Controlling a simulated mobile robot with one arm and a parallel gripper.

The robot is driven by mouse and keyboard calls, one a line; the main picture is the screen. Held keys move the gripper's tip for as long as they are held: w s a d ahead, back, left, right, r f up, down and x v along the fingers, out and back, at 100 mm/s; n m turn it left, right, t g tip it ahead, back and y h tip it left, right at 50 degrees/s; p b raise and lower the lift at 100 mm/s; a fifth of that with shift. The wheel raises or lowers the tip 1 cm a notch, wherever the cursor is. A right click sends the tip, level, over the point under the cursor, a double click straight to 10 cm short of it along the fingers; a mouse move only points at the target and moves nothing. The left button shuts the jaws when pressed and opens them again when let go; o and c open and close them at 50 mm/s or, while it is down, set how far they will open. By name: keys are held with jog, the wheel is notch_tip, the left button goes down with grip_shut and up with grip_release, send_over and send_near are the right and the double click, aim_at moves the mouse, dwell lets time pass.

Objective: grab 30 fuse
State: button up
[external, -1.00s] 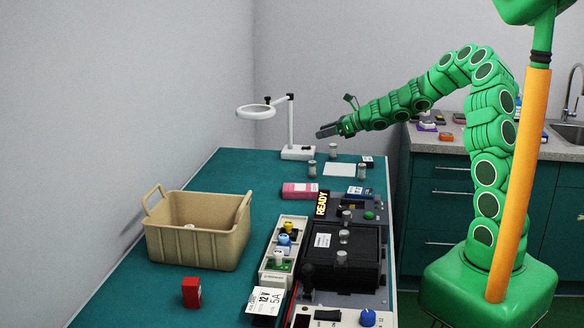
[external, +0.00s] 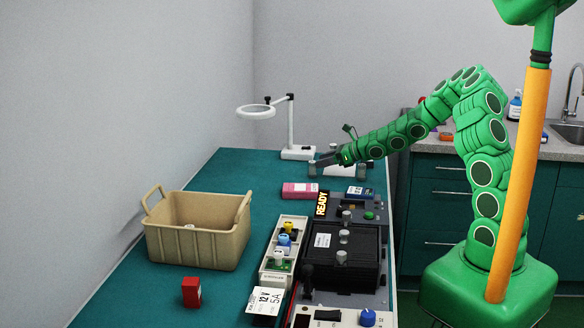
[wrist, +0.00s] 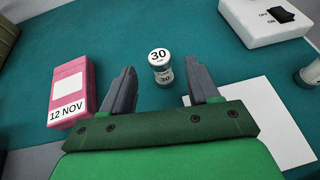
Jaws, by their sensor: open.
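The 30 fuse (wrist: 162,72) is a small upright cylinder with a white top marked 30 and a clear, labelled side. In the wrist view it stands on the teal bench between and just beyond my fingertips. My gripper (wrist: 160,83) is open and empty, its two grey fingers on either side of the fuse and apart from it. In the external view my gripper (external: 320,164) is low over the far part of the bench, and the fuse (external: 312,169) shows just under the fingertips.
A pink box (wrist: 72,92) marked 12 NOV lies left of my fingers. A white sheet (wrist: 262,120) and another cylinder (wrist: 311,73) are at the right. A tan bin (external: 197,238) and black rack (external: 338,257) stand nearer the front.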

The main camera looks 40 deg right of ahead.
aim_at(313, 167)
jog(key=shift+f, duration=0.7)
jog(key=shift+x, duration=2.5)
jog(key=shift+r, duration=0.1)
jog(key=c, duration=1)
jog(key=shift+r, duration=0.1)
jog(key=shift+c, duration=0.2)
